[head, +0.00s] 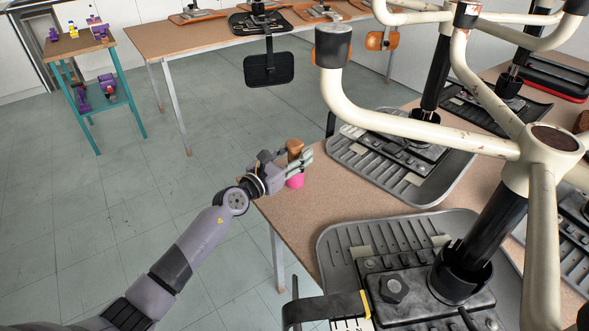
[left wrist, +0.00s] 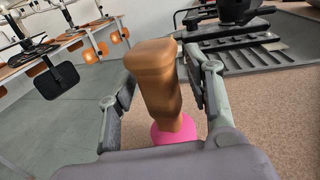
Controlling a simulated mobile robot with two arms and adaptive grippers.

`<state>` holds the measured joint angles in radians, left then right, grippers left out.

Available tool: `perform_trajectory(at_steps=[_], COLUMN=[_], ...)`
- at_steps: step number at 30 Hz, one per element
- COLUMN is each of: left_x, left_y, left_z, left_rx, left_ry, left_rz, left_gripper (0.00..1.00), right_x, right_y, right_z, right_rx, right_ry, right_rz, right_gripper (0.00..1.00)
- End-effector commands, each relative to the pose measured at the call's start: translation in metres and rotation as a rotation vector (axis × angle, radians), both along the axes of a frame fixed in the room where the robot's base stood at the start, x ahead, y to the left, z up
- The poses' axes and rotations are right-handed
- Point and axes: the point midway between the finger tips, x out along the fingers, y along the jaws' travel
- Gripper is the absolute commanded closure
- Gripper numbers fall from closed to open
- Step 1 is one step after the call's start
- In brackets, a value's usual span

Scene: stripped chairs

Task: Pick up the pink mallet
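The pink mallet has a pink head (head: 295,181) and a brown handle (head: 294,148). It stands head down near the left edge of the brown table (head: 300,210), handle upward. In the left wrist view the brown handle (left wrist: 157,85) rises between my fingers, with the pink head (left wrist: 172,131) below on the table surface. My left gripper (head: 302,160) is around the handle, one finger on each side. The fingers look very close to the handle, but I cannot tell whether they press on it. My right gripper is not in view.
A large cream chair base (head: 545,165) with several legs stands over grey trays (head: 340,240) on the right. A small teal-legged table (head: 75,45) with purple items stands at the back left. A long bench (head: 190,35) is behind. The floor (head: 120,200) is open at left.

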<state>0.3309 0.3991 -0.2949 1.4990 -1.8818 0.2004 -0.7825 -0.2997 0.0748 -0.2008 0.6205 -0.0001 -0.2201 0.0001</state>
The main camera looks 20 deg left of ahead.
Motion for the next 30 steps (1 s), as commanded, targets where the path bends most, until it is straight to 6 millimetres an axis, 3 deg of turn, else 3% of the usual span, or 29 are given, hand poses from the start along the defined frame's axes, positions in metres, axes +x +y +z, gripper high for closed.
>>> perform_trajectory(at_steps=[20, 30], left_x=[-0.0003, -0.0003], left_y=[0.0006, 0.0007], left_z=[0.0, -0.0001], left_rx=[0.0, 0.0], left_ry=[0.0, 0.0], left_rz=[0.001, 0.001], left_gripper=[0.99, 1.0], right_x=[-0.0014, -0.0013], right_y=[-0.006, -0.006], right_z=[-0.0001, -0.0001], right_rx=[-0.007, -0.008], right_ry=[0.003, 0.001], right_rz=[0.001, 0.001], right_gripper=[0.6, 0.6])
